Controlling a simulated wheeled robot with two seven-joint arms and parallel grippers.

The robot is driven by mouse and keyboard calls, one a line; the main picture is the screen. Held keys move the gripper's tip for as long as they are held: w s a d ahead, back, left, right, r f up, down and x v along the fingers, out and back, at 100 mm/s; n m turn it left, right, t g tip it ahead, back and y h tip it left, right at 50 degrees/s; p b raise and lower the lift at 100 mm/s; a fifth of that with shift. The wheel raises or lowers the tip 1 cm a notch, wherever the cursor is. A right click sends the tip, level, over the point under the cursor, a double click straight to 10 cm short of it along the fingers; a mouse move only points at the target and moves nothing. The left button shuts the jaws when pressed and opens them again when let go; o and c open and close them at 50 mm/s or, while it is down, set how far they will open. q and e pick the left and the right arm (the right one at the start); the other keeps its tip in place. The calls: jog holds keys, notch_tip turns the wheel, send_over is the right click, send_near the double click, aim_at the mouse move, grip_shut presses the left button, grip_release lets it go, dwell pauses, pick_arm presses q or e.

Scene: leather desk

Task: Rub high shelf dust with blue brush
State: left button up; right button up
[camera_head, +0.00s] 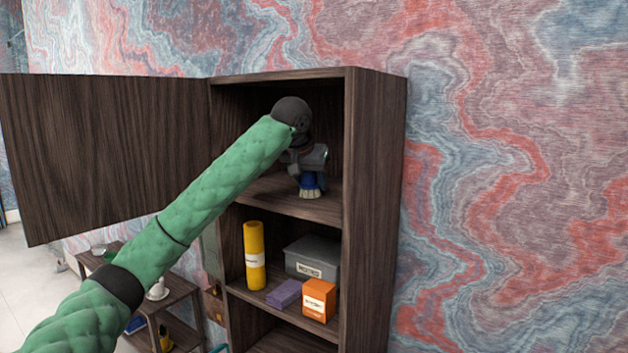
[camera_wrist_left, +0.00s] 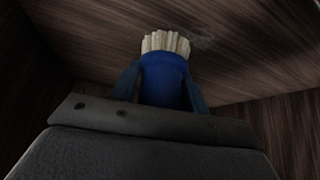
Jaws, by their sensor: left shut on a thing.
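My left arm reaches into the top compartment of a dark wooden cabinet. My left gripper (camera_head: 308,176) is shut on the blue brush (camera_head: 309,184), which hangs bristles down at the high shelf (camera_head: 275,195). In the left wrist view the brush's blue body (camera_wrist_left: 165,80) sits between the two fingers, with pale bristles (camera_wrist_left: 166,42) at its far end. A faint greyish dust patch (camera_wrist_left: 203,42) shows on the wood beside the bristles. I cannot tell whether the bristles touch the shelf. My right gripper is not in view.
The cabinet door (camera_head: 105,150) stands open to the left. The right cabinet wall (camera_head: 375,200) is close to the gripper. The shelf below holds a yellow cylinder (camera_head: 254,255), a grey box (camera_head: 312,257), an orange box (camera_head: 318,299) and a purple block (camera_head: 284,293).

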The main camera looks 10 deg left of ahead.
aim_at(305, 186)
pick_arm(q)
jog(key=shift+s+a+f, duration=0.15)
jog(key=shift+s+a, duration=0.1)
jog(key=shift+s, duration=0.5)
jog(key=shift+s+a+f, duration=0.15)
jog(key=shift+s+a, duration=0.1)
jog(key=shift+s, duration=0.45)
jog(key=shift+s+a, duration=0.3)
jog(key=shift+s, duration=0.45)
jog(key=shift+s+a, duration=0.25)
jog(key=shift+s, duration=0.45)
jog(key=shift+r, duration=0.15)
jog(key=shift+w+a+r, duration=0.1)
jog(key=shift+a+r, duration=0.05)
jog(key=shift+r, duration=0.75)
notch_tip(305, 186, up, 2)
jog(key=shift+r, duration=1.2)
jog(key=shift+r, duration=0.1)
